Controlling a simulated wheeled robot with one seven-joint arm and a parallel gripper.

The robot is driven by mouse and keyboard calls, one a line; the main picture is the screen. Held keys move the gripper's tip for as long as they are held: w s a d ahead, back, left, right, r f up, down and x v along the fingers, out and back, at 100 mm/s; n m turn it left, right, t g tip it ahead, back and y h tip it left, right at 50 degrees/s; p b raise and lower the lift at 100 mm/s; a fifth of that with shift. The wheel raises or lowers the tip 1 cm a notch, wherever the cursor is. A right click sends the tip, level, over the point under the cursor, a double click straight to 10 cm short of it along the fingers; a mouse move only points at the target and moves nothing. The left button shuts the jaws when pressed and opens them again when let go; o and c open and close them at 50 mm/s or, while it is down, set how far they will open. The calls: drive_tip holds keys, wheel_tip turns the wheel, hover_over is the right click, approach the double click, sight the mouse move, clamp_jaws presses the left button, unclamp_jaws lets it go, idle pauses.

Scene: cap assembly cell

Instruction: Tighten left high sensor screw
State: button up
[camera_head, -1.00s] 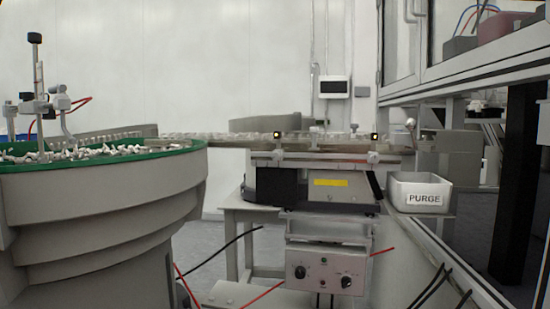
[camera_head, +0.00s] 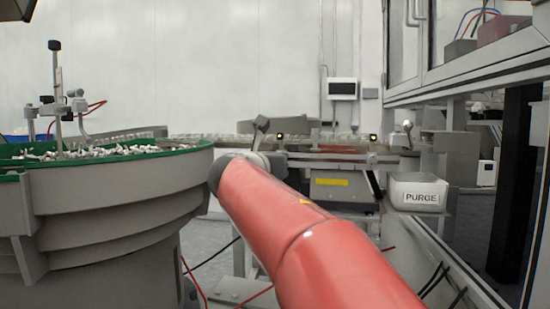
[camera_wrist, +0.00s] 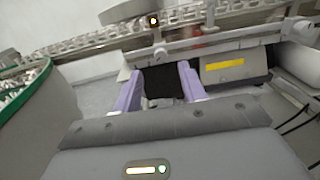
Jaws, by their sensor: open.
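The left sensor (camera_head: 279,136), with a small lit amber lamp, sits on the rail of the linear track. In the wrist view its lamp (camera_wrist: 153,20) shows at the top, with a small clamp (camera_wrist: 161,52) on the post below it. The screw itself is too small to make out surely. My gripper (camera_wrist: 158,88) is open, its two purple fingers apart and empty, pointing towards the track below the sensor. A dark block shows between the fingers, beyond them. In the head view my red arm reaches towards the left sensor and hides the gripper.
A second sensor (camera_head: 373,138) with a lit lamp stands farther right on the track (camera_wrist: 100,42). The bowl feeder (camera_head: 110,205) with a green rim is close left of my arm. The PURGE bin (camera_head: 419,197) and cabinet frame (camera_head: 470,65) are on the right.

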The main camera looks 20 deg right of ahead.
drive_tip(key=x, duration=0.6)
drive_tip(key=shift+p, duration=0.4)
drive_tip(key=shift+w+d, duration=0.1)
drive_tip(key=shift+c, duration=0.2)
clamp_jaws()
